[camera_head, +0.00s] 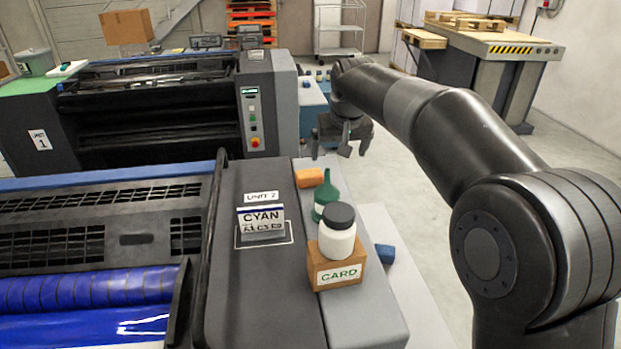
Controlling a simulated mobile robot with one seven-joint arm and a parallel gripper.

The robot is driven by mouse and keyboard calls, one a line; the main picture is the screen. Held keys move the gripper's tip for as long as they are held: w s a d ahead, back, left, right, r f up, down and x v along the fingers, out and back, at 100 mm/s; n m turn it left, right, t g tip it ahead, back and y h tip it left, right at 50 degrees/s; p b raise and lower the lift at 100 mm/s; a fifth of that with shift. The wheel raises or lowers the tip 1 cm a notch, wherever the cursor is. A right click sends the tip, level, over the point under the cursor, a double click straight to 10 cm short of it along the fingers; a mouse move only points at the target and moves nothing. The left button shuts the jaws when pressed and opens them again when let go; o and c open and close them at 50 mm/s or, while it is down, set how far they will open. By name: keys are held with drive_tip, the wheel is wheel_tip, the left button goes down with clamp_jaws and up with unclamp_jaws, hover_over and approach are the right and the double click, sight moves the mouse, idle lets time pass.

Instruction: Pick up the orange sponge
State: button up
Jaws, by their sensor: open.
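The orange sponge (309,177) lies on the grey top of the unit 2 housing (265,320), near its far end. My gripper (341,153) hangs at the end of my arm, to the right of and beyond the sponge in the picture. It is open, with its fingers pointing down and nothing visible between them. It is apart from the sponge.
Nearer, a white jar with a black lid (337,236) stands at a brown CARD box (340,273). A CYAN sign (261,220) stands left. A blue block (385,254) lies on a lower ledge at right. Another press (150,115) stands behind.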

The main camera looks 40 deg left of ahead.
approach(311, 176)
drive_tip(key=shift+n, duration=0.4)
drive_tip(key=x, duration=1)
drive_tip(key=shift+f, duration=0.15)
drive_tip(key=c, duration=1)
